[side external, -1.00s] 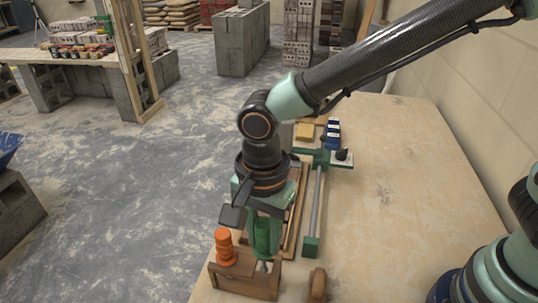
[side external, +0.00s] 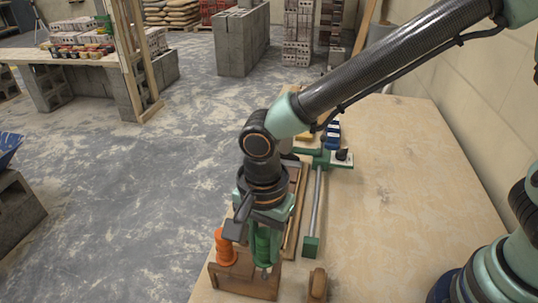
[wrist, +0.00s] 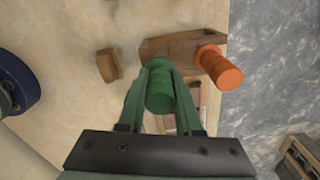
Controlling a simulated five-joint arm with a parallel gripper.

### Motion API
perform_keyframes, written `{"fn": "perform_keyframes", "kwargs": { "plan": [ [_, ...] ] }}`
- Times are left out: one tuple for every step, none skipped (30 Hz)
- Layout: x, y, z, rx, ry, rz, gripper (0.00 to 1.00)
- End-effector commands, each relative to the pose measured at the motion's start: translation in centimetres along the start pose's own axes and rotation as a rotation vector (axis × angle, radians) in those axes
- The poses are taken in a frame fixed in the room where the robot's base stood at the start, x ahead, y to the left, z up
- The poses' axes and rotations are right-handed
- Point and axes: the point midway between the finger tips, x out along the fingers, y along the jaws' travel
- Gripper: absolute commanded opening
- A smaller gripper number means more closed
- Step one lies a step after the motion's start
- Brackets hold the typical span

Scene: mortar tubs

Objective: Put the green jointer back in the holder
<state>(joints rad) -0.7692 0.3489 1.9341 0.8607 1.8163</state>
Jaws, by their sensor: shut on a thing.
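The green jointer (side external: 262,247) hangs about upright in my gripper (side external: 263,243), which is shut on its handle. In the wrist view the green handle (wrist: 160,97) sits between the fingers of my gripper (wrist: 161,75). The wooden holder (side external: 243,287) stands at the near edge of the bench, and also shows in the wrist view (wrist: 153,47). The jointer is over the holder's right part; a short bit of metal shows below the handle. I cannot tell whether its tip is inside a slot.
An orange-handled tool (side external: 225,249) stands in the holder just left of the jointer; its handle is close by in the wrist view (wrist: 219,69). A small wooden block (side external: 317,285) lies to the right. A green-ended bar clamp (side external: 313,245) lies behind.

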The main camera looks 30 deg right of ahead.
Motion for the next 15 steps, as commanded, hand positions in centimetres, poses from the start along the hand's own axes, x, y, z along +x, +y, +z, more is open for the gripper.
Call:
{"fn": "perform_keyframes", "kwargs": {
  "plan": [
    [0.11,0.00,0.00,0.000,0.000,0.000,0.00],
    [0.13,-0.01,0.00,0.000,0.000,0.000,0.00],
    [0.14,-0.01,0.00,0.000,0.000,-0.001,0.00],
    [0.13,-0.02,0.00,0.000,0.000,-0.001,0.00],
    [0.13,-0.02,0.01,0.000,0.000,-0.001,0.00],
    [0.12,-0.02,0.01,0.000,0.000,-0.001,0.00],
    [0.12,-0.03,0.01,0.000,0.000,-0.001,0.00],
    [0.11,-0.03,0.01,0.000,0.000,-0.001,0.00],
    [0.12,-0.03,0.01,0.000,0.000,-0.001,0.00],
    [0.13,-0.03,0.01,0.000,0.000,-0.001,0.00],
    [0.17,-0.03,0.01,0.000,0.000,-0.001,0.00],
    [0.23,-0.03,0.01,0.000,0.000,-0.001,0.00],
    [0.30,-0.03,0.01,0.000,0.000,-0.001,0.00],
    [0.39,-0.04,0.01,0.000,0.000,-0.001,0.00],
    [0.53,-0.04,0.01,0.000,0.000,-0.001,0.00]
  ]
}}
